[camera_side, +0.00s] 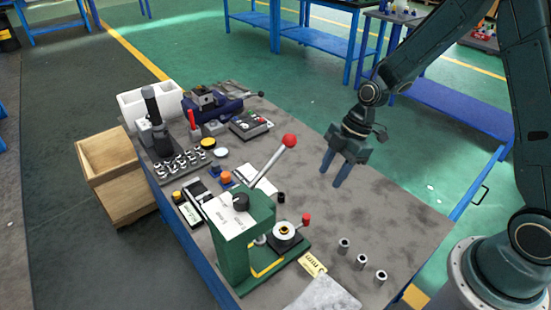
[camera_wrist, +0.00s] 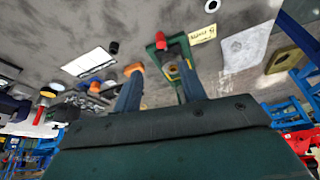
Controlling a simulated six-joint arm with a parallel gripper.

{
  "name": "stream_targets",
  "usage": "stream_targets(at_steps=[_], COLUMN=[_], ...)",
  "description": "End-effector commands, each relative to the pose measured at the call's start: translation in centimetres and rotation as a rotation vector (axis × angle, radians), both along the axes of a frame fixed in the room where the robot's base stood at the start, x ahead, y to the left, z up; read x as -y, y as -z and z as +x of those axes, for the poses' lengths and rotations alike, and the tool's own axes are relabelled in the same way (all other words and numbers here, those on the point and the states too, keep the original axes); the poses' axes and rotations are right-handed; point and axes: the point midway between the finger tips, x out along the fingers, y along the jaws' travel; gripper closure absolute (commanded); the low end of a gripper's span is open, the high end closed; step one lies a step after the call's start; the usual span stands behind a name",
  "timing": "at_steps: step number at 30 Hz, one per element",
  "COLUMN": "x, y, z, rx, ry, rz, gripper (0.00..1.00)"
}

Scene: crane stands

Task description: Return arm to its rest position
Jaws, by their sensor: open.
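My gripper (camera_side: 334,172) is open and empty, its two blue fingers pointing down above the grey worktable (camera_side: 400,215). It stands to the right of the green press (camera_side: 245,245) and clear of it. In the wrist view my gripper's fingers (camera_wrist: 157,92) are spread apart with nothing between them. The press's red knob (camera_wrist: 161,40) shows beyond the fingers in that view. My arm reaches in from the right side of the side view.
A lever with a red ball (camera_side: 289,141) rises from the press. Several metal cylinders (camera_side: 362,262) stand at the table's front right. A dark vise (camera_side: 212,103) and a white bin (camera_side: 150,102) are at the back left.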

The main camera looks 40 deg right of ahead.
Motion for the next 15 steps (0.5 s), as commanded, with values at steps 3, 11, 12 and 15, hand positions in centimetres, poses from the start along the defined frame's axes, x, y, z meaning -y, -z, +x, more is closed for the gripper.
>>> stream_targets(at_steps=[3, 11, 12, 15], x=[0.0, 0.0, 0.0, 0.0], y=[0.0, -0.3, -0.6, -1.5], z=[0.0, 0.0, -0.1, -0.3], rx=[0.000, 0.002, 0.002, 0.001], ry=[0.000, 0.007, 0.013, 0.037], rz=[0.000, -0.003, -0.007, -0.016], gripper=[0.59, 0.59, 0.59, 0.59])
